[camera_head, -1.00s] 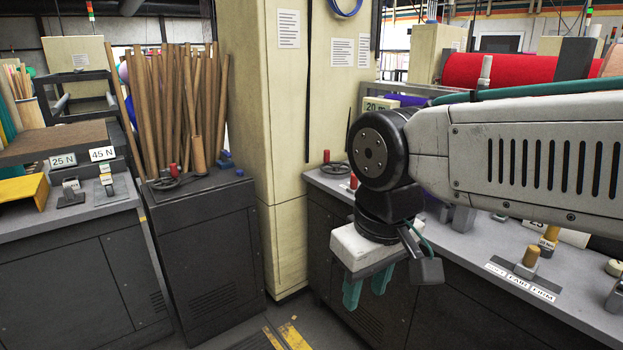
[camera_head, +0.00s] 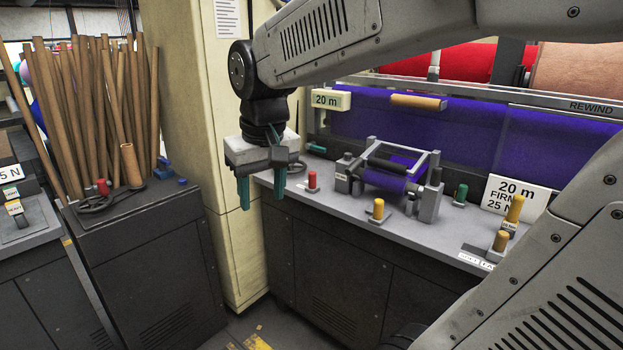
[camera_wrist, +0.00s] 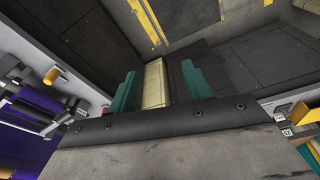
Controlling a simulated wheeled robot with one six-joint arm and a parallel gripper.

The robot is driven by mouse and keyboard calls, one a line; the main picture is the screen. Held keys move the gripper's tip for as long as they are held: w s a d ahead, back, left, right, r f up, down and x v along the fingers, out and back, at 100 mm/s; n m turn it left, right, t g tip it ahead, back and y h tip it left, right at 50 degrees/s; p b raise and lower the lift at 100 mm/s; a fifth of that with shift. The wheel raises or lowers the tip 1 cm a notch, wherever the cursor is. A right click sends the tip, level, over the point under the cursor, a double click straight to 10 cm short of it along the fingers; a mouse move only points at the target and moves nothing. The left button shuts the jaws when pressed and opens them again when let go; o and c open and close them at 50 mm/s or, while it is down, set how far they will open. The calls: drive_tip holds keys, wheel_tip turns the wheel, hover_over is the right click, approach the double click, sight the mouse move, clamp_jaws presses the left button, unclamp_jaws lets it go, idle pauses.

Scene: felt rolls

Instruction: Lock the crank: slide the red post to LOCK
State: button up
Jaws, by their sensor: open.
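A short red post (camera_head: 312,180) stands on the grey bench at its left end, left of a small winding frame (camera_head: 430,195) that carries purple felt. Another red post (camera_head: 102,187) stands beside a dark ring-shaped part on the left cabinet. I cannot tell which post belongs to the crank, and no LOCK mark is readable. My gripper (camera_head: 261,190) points down near the left end of the bench, left of the bench's red post. Its teal fingers are apart with nothing between them; they also show in the wrist view (camera_wrist: 160,85), over the floor and cabinet fronts.
Yellow posts (camera_head: 378,210) and a green post (camera_head: 461,194) stand on the bench. A cream pillar (camera_head: 190,130) rises behind my gripper. Cardboard tubes (camera_head: 100,110) stand on the left cabinet (camera_head: 150,270). A 20 m, FIRM, 25 N card (camera_head: 512,194) stands at right.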

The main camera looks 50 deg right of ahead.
drive_tip(key=w+d+m, duration=0.2)
drive_tip(key=w+d, duration=0.9)
drive_tip(key=w, duration=0.4)
drive_tip(key=m+t+h, duration=0.1)
drive_tip(key=m+h, duration=0.1)
drive_tip(key=m, duration=0.2)
approach(312, 173)
drive_tip(key=x, duration=0.4)
drive_tip(key=shift+a+f, duration=0.1)
drive_tip(key=shift+f, duration=0.3)
drive_tip(key=x, duration=0.6)
drive_tip(key=shift+w+d+f, duration=0.2)
drive_tip(key=shift+d+f, duration=0.1)
drive_tip(key=shift+d, duration=0.05)
drive_tip(key=shift+w+d+f+h, duration=0.15)
drive_tip(key=shift+f+h, duration=0.15)
drive_tip(key=shift+f, duration=0.25)
